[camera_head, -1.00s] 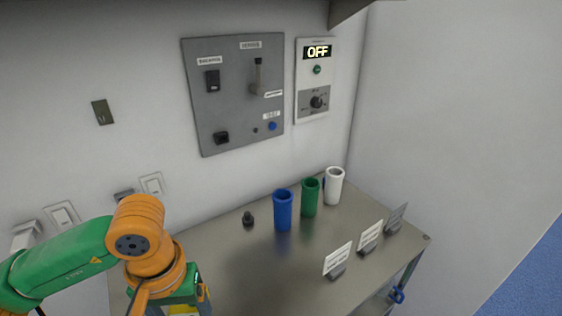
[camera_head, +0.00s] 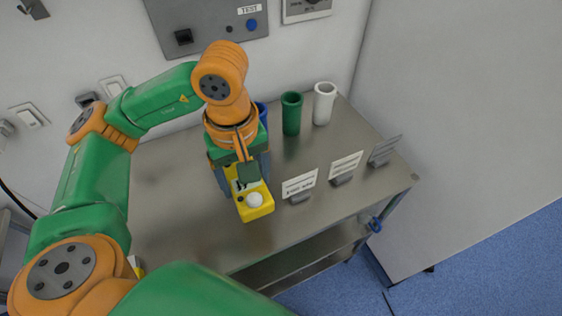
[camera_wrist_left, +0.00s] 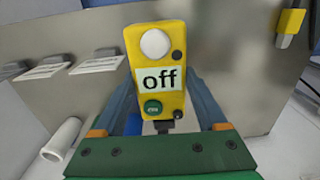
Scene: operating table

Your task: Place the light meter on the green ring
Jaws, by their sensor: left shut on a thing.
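In the left wrist view the light meter (camera_wrist_left: 158,50) shows a white label reading "off" and a green button. My left gripper (camera_head: 240,172) is shut on its lower end and holds it over the table's front part, dome end toward the front edge. No separate green ring is distinct; a green open-topped tube (camera_head: 291,116) stands upright behind and right of the meter. My right gripper is not in view.
A blue tube (camera_head: 262,113) is partly hidden behind my left arm. A white tube (camera_head: 324,104) stands right of the green one. Several card stands, one at the front (camera_head: 299,186), line the right part of the metal table (camera_head: 180,215). Its left part is bare.

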